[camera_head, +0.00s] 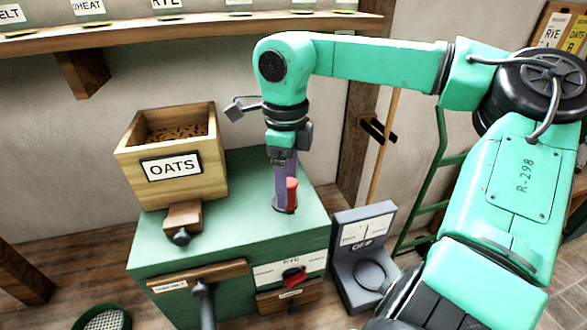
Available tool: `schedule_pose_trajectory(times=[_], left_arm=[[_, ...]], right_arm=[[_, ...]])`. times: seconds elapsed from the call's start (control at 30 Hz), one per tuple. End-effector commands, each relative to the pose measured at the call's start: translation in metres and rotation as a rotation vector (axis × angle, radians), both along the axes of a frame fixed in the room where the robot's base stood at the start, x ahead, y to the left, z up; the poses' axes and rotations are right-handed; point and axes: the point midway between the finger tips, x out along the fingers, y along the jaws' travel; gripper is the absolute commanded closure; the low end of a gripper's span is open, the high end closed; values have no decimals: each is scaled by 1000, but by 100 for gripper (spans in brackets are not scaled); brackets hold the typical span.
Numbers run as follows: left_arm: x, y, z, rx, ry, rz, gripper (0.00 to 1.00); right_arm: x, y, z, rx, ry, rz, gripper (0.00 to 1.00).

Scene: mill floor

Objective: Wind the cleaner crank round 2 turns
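The green machine (240,240) stands in the middle of the head view. On its top, near the right side, is an upright red handle (292,190) with a dark piece at its foot, which looks like the crank grip. My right gripper (284,185) points down there with its purple fingers on either side of the red handle, close against it. The front finger hides part of the handle, and the crank's arm and pivot are hidden or too small to make out. My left gripper is not in view.
A wooden box marked OATS (172,190) sits on the machine's left top. A grey lever (204,303) and a red knob (294,275) are on its front. A grey switch box (363,250) stands to the right. A wooden shelf (190,31) runs above.

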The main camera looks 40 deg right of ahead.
Motion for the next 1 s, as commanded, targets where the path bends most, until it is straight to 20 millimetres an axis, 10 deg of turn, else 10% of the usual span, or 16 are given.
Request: schedule_pose_trajectory(times=[1.0], left_arm=[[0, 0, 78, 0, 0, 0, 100]], right_arm=[[0, 0, 92, 1, -1, 0, 25]])
